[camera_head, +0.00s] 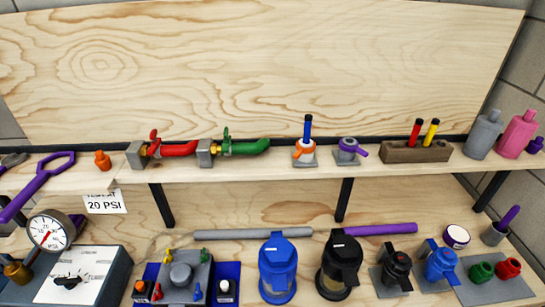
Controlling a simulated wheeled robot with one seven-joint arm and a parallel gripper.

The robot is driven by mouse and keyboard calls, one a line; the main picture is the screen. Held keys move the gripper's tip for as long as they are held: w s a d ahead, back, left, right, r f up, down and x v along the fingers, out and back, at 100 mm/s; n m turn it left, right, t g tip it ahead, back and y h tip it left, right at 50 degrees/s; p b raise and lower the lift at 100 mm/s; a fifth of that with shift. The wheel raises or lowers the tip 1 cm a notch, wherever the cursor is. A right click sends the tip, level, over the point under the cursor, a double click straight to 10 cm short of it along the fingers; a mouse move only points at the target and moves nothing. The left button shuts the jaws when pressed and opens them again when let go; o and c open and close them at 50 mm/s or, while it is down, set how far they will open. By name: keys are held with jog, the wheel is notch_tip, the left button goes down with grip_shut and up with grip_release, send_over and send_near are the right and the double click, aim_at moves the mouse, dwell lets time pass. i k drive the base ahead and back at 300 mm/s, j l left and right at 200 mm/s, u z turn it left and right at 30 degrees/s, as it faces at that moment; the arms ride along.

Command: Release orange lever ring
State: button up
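An orange lever ring (301,147) sits on a small pale grey block on the upper shelf, right of centre. Its orange lever points to the left. My gripper is not in view.
Red (178,148) and green (243,147) fittings lie left of the orange ring. A wooden holder (416,152) with red and yellow sticks stands to the right. Blue (278,270) and black (340,268) filter housings stand below. A plywood panel (250,65) rises behind the shelf.

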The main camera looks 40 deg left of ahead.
aim_at(301, 149)
jog(key=j+u, duration=0.15)
jog(key=u, duration=1.25)
jog(key=i+j, duration=0.15)
